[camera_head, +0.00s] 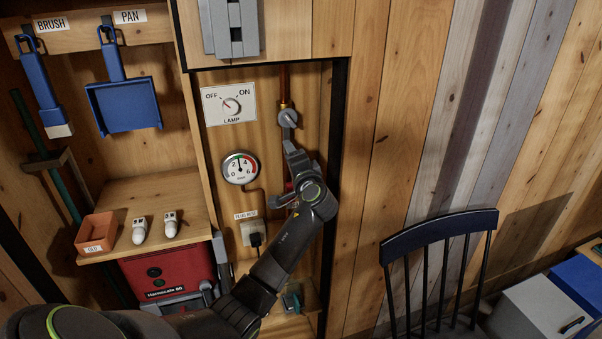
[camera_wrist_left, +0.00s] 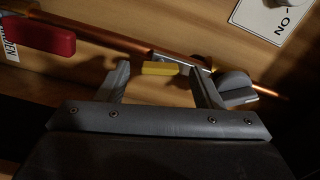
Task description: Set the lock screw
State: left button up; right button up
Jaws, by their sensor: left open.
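A vertical copper pipe (camera_head: 284,85) runs up the wall recess; it crosses the left wrist view (camera_wrist_left: 110,38) diagonally. A grey rounded fitting (camera_head: 288,118) sits on it and also shows beside a fingertip in the left wrist view (camera_wrist_left: 235,84). A small yellow piece (camera_wrist_left: 160,69) lies against the pipe, between and just beyond my fingertips. I cannot tell whether it is the lock screw. A red handle (camera_wrist_left: 38,36) is at the pipe's other end. My left gripper (camera_head: 291,150) is open at the pipe, also in the left wrist view (camera_wrist_left: 160,82). Contact is unclear. My right gripper is out of view.
The lamp dial plate (camera_head: 229,104) and a round gauge (camera_head: 240,168) are left of my forearm. A socket with a plug (camera_head: 253,233) is below. The recess's dark right edge (camera_head: 340,130) is close to my arm. A dark chair (camera_head: 440,235) stands right.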

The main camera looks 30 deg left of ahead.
pick_arm(q)
jog(key=b+v, duration=0.4)
jog(key=v, duration=1.3)
jog(key=shift+s, duration=0.1)
